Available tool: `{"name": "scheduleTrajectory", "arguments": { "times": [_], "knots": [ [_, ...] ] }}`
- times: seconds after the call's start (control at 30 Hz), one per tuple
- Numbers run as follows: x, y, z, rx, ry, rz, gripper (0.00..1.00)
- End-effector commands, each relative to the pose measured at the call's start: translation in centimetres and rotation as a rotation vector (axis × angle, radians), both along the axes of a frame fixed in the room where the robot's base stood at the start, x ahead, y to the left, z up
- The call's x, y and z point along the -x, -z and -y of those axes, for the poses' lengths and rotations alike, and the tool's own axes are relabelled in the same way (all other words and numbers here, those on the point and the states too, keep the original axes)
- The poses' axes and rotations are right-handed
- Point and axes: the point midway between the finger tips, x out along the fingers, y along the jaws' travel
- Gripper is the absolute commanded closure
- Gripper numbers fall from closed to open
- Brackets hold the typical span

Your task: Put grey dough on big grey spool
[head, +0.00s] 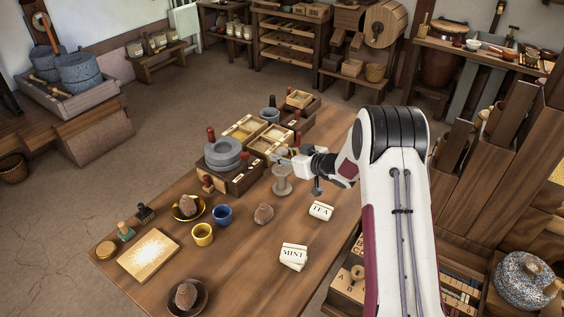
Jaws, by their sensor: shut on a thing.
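My gripper (283,155) reaches in from the right over the table. It is shut on a small grey lump, the grey dough (281,150), which is partly hidden by the fingers. The big grey spool (282,179) stands upright on the table just below my gripper, with a wide top, narrow waist and wide base. The dough appears above the spool's top; I cannot tell whether they touch.
A wooden box with a grey round stone (223,153) stands left of the spool. Brown lumps (263,213), a blue cup (222,215), a yellow cup (202,234), a TEA packet (321,211) and MINT packets (293,254) lie nearer. Bare table surrounds the spool's front.

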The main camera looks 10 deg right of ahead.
Motion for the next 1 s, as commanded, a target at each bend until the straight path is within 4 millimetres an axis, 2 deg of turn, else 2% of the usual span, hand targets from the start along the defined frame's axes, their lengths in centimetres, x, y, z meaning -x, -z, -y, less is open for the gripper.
{"name": "scheduleTrajectory", "arguments": {
  "times": [0.3, 0.8, 0.83, 0.87, 0.9, 1.0],
  "knots": [
    [0.0, 2.7, 0.0, -0.001, 0.0, 0.0, 0.96],
    [0.0, 3.2, 0.0, -0.001, 0.0, 0.001, 0.96],
    [0.0, 3.2, 0.0, -0.001, 0.0, 0.001, 0.69],
    [0.0, 3.2, 0.0, -0.001, 0.0, 0.001, 0.61],
    [0.0, 3.2, 0.0, -0.001, 0.0, 0.001, 0.57],
    [0.0, 3.2, 0.0, -0.001, 0.0, 0.001, 0.57]
  ]
}}
